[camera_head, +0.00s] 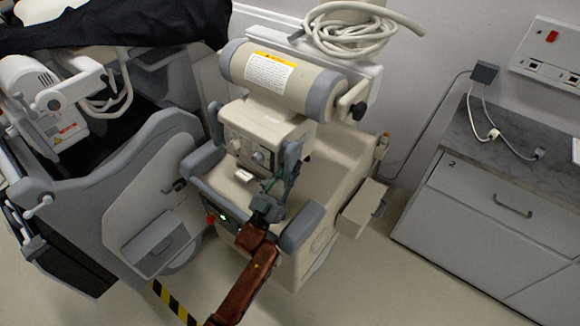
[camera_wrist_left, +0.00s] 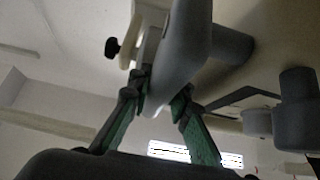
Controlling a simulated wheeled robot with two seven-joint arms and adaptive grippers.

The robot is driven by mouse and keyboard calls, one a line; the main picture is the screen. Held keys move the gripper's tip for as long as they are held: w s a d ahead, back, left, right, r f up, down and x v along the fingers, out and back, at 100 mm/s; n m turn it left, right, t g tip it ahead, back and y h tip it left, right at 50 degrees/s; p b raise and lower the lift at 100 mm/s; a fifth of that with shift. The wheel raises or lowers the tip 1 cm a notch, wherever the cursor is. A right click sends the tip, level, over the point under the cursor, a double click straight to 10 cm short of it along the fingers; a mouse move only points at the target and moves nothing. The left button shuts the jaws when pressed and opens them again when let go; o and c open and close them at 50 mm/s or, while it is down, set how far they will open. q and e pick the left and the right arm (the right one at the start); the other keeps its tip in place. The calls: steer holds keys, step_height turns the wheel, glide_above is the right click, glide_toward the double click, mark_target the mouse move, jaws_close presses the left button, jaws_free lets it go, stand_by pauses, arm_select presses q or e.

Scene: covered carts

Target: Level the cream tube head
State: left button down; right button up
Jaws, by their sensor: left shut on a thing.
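The cream tube head (camera_head: 276,82) is a thick cylinder with grey end caps and a yellow-topped label. In the head view its long axis slopes down to the right. It sits above a cream control box (camera_head: 262,142) on a cream cart (camera_head: 340,165). My left gripper (camera_head: 290,162) reaches up in front of the box's right side, below the tube head. In the left wrist view the green fingers of my left gripper (camera_wrist_left: 160,98) are closed on a grey rounded handle (camera_wrist_left: 182,45). Their exact contact is partly hidden. My right gripper is not in view.
A coiled cream cable (camera_head: 350,28) hangs above the tube head. A black knob (camera_head: 358,110) sticks out by its right end. Another cart (camera_head: 150,205), partly under a black cover (camera_head: 120,24), stands close at left. A grey cabinet (camera_head: 490,215) stands right, with open floor between.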

mark_target(286, 175)
arm_select(q)
steer(key=shift+d+f, duration=0.1)
steer(key=shift+f, duration=0.2)
steer(key=c, duration=2.1)
jaws_free()
steer(key=shift+w, duration=0.15)
steer(key=shift+r, duration=0.15)
steer(key=v, duration=0.4)
steer(key=shift+s+a+r, duration=0.2)
steer(key=shift+s+a, duration=0.05)
steer(key=shift+s, duration=0.1)
steer(key=s+a, duration=0.4)
steer(key=s, duration=0.1)
steer(key=s+a, duration=0.2)
steer(key=s, duration=0.1)
steer(key=shift+s+r, duration=0.1)
steer(key=shift+s, duration=0.15)
